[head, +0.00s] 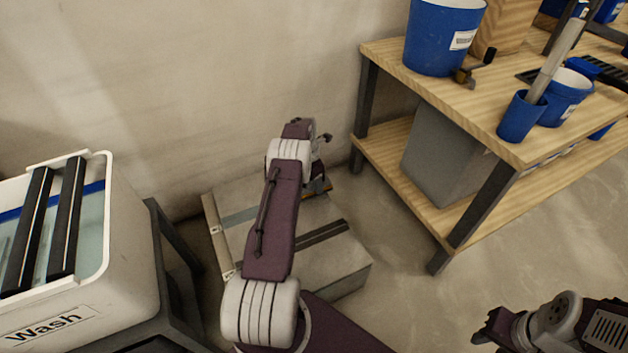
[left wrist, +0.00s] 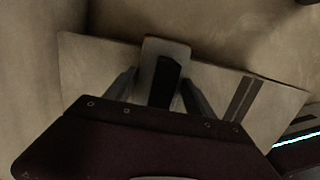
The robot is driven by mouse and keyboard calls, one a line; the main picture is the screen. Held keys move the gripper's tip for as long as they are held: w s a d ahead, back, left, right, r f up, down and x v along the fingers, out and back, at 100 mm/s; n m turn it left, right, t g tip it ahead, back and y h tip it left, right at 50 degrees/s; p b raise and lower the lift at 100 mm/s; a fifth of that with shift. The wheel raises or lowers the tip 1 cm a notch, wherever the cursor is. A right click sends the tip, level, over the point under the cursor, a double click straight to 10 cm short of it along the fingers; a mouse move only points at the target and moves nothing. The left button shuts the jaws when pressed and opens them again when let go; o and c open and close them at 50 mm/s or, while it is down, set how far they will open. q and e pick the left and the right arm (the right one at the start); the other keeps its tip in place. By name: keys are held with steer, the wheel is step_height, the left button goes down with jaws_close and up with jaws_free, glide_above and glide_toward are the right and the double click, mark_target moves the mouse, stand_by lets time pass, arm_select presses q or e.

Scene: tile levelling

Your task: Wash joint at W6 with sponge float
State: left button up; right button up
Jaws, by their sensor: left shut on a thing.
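My left gripper (left wrist: 160,88) is shut on the black handle of the sponge float (left wrist: 178,48), whose pale grey plate shows beyond the fingers in the left wrist view. The float is over the grey tiled block (head: 340,265); I cannot tell whether it touches the surface. In the head view my left arm hides most of the float and the middle of the block. No W6 label is readable. My right gripper (head: 484,338) is at the bottom right, its jaw opening unclear.
A white tub marked Wash (head: 130,235), with black rollers (head: 66,220) and water, stands on a dark stand at left. A wooden workbench (head: 390,60) at right holds blue buckets (head: 440,40) and tools. A wall is behind the block. Bare floor lies between block and bench.

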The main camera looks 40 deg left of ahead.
arm_select(q)
steer(key=shift+f+b, duration=0.3)
steer(key=shift+f, duration=0.15)
stand_by(0.3)
